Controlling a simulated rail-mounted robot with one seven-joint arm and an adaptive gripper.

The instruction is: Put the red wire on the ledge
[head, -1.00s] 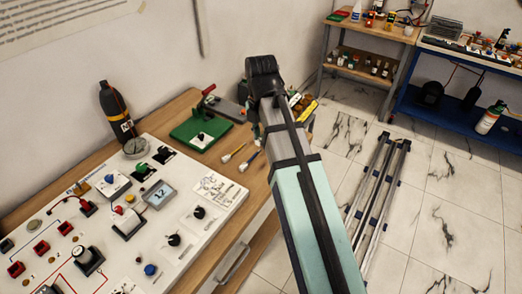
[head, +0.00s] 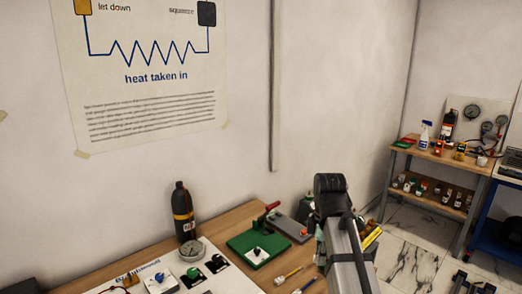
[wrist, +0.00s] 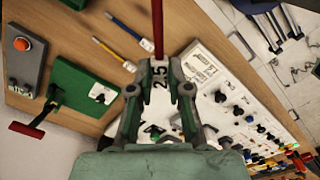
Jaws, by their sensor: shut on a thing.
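The red wire (wrist: 158,28) is a thin straight red rod with a grey end block marked 2.5. In the wrist view my gripper (wrist: 159,88) is shut on that block, and the rod points up, away from my palm, past the picture's top edge. It is held over the wooden bench, seen from above; its height is unclear. In the head view my arm hides the wire and most of my gripper. I cannot make out for certain which surface is the ledge.
A yellow-handled stick (head: 288,275) and a blue-handled stick (wrist: 125,28) lie on the bench.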

